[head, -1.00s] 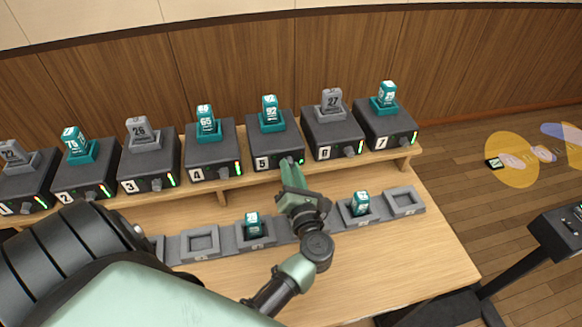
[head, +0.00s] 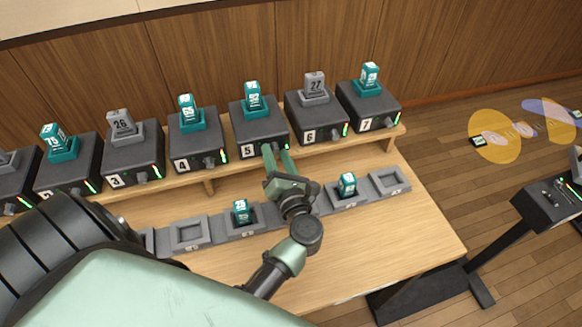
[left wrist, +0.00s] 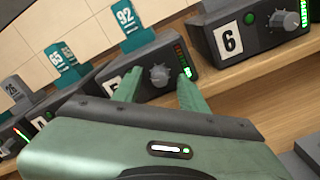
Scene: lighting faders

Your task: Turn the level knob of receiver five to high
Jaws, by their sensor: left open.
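Receiver five (head: 258,130) is a dark box labelled 5 on the raised shelf, with a teal pack marked 92 on top. It also shows in the left wrist view (left wrist: 148,58). Its level knob (left wrist: 159,75) is a small grey dial on the front face, beside a lit level bar (left wrist: 184,60). In the head view the knob is hard to make out near my fingers. My left gripper (head: 278,150) is open in front of receiver five. In the left wrist view its fingers stand apart, on either side of the knob. I cannot tell whether they touch it. My right gripper is not in view.
Receiver four (head: 199,143) and receiver six (head: 316,122) stand close on either side. Below the shelf, a row of grey trays holds teal packs (head: 241,211), (head: 347,185). The table front (head: 380,250) is clear. A dark stand (head: 548,205) is at the right.

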